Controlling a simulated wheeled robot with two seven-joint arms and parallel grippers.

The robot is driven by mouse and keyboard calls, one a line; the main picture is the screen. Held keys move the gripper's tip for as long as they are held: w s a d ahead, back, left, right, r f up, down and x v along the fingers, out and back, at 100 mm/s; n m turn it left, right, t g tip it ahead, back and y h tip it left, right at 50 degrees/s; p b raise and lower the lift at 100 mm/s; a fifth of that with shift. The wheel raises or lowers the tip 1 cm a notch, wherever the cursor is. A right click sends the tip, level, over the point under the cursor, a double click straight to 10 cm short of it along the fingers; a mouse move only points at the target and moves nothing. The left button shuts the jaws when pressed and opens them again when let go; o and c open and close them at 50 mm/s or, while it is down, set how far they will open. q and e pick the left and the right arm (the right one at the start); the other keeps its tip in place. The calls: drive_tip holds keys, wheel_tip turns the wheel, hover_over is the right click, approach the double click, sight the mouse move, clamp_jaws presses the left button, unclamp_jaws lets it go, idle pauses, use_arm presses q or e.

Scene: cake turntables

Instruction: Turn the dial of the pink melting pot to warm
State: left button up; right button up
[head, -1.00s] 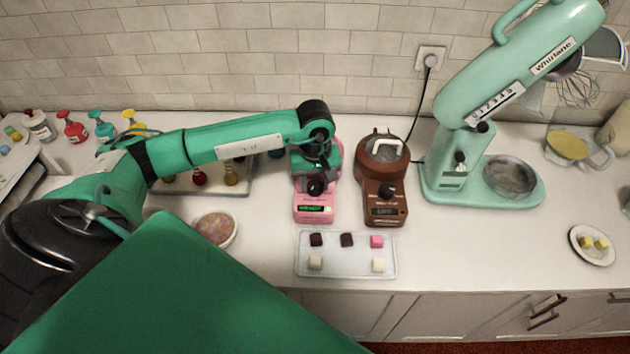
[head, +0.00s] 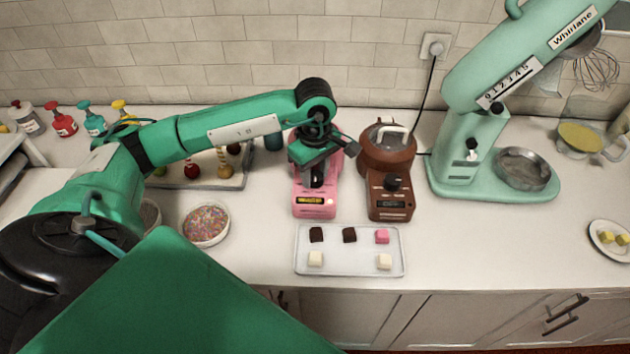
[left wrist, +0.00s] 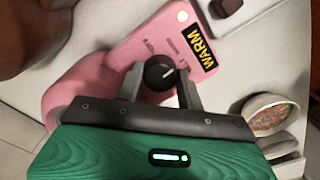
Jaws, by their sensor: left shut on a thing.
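The pink melting pot (head: 314,208) stands on the counter, its upper part mostly hidden by my left arm in the head view. In the left wrist view its pink body (left wrist: 145,40) carries a yellow display (left wrist: 196,47) that reads WARM. Its dark round dial (left wrist: 160,73) with a white pointer line sits between my left fingertips. My left gripper (head: 316,180) is over the pot's front and shut on the dial, with one finger on each side in the left wrist view (left wrist: 160,82). My right gripper is not in view.
A brown melting pot (head: 388,165) stands close to the right of the pink one. A tray (head: 350,262) with several small cubes lies in front. A sprinkle bowl (head: 206,225) is at the left, and a mint stand mixer (head: 455,160) at the right.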

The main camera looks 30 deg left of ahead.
use_arm(q)
drive_tip(key=n+b, duration=0.2)
drive_tip(key=n, duration=0.1)
drive_tip(key=shift+n+b, duration=0.4)
drive_tip(key=shift+b, duration=0.1)
drive_tip(key=o, duration=1)
drive_tip(key=shift+r, duration=0.1)
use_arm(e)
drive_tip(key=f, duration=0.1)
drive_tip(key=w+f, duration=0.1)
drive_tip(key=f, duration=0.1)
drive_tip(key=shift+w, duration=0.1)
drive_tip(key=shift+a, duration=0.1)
